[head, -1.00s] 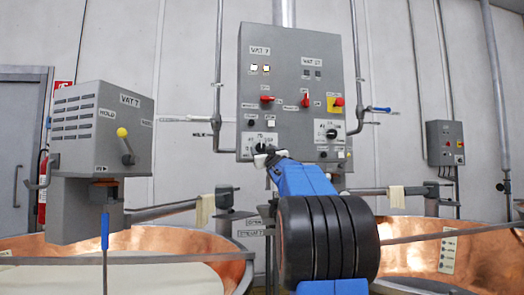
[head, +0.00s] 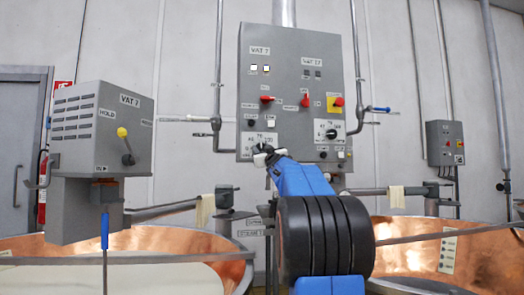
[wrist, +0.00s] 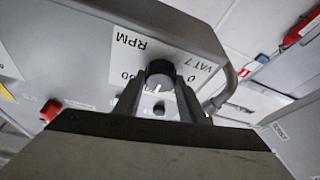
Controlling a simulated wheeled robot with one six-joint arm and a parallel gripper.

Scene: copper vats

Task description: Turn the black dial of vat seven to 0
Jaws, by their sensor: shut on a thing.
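The black dial of vat seven (wrist: 160,72) sits on a white scale plate on the grey control box, near the words RPM and VAT 7. In the wrist view a 0 shows to its right and a cut-off number ending in 00 to its left. A pale mark shows on the dial's lower part; its exact reading cannot be told. My gripper (wrist: 158,94) is shut on the dial, one finger on each side. In the head view my gripper (head: 264,153) covers most of the dial, and only part of the scale plate (head: 246,143) shows.
The control box (head: 290,70) also carries a similar black dial (head: 331,133) at right, red switches (head: 267,99) and a yellow-backed red knob (head: 338,102).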

